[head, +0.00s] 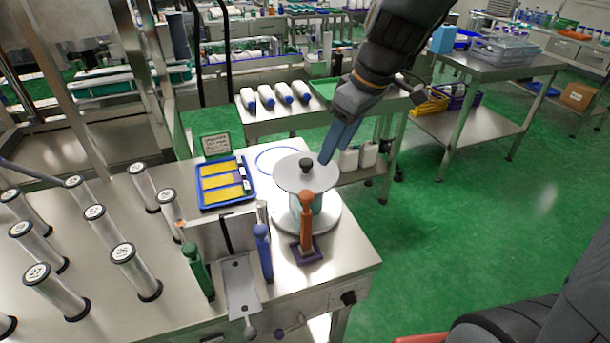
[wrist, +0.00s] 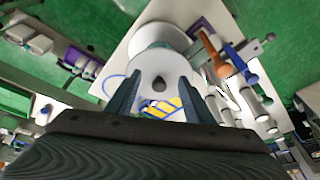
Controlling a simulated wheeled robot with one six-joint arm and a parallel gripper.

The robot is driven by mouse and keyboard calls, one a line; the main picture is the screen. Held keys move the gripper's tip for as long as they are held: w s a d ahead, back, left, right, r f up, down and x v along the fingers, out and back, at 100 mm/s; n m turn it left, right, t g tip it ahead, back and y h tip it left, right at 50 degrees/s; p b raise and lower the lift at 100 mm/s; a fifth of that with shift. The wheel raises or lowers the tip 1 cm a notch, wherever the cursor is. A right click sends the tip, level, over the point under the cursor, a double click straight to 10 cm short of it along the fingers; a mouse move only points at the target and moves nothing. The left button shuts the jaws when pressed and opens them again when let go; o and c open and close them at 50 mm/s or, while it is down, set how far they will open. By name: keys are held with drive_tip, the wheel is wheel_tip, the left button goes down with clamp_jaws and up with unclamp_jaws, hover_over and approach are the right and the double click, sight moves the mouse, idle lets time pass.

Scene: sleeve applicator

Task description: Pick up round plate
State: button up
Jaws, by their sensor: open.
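The round plate (head: 290,181) is a flat grey disc with a dark knob (head: 306,165) at its centre. It sits level on top of a upright cylinder on a round white base (head: 327,222), near the table's right end. My gripper (head: 324,161) is open and empty, with its fingertips close to the plate's right rear edge in the head view. In the wrist view the plate (wrist: 152,67) lies beyond my gripper (wrist: 162,80), and the knob (wrist: 158,84) shows between the two fingers. I see no clear contact with the plate or knob.
An orange-brown handled tool (head: 306,225) stands just in front of the plate, with a blue one (head: 263,250) and a green one (head: 197,270) to its left. A blue tray (head: 228,183) with yellow pieces lies left. Several numbered clear tubes fill the table's left. Right is open floor.

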sight(306, 161)
drive_tip(key=shift+w+a+f+n+y+p, duration=0.15)
drive_tip(key=shift+w+a+f+n+p, duration=0.2)
drive_tip(key=shift+w+a+f, duration=0.4)
drive_tip(key=shift+w+a+f+n+y+p, duration=0.1)
drive_tip(key=shift+w+a+f+n+p, duration=0.3)
drive_tip(key=shift+a+f, duration=0.6)
drive_tip(key=shift+w+a+f+n+y+p, duration=0.15)
drive_tip(key=shift+w+a+f+n, duration=0.3)
drive_tip(key=shift+w+a+f, duration=0.4)
drive_tip(key=shift+s+a, duration=0.1)
drive_tip(key=shift+s, duration=0.05)
clamp_jaws()
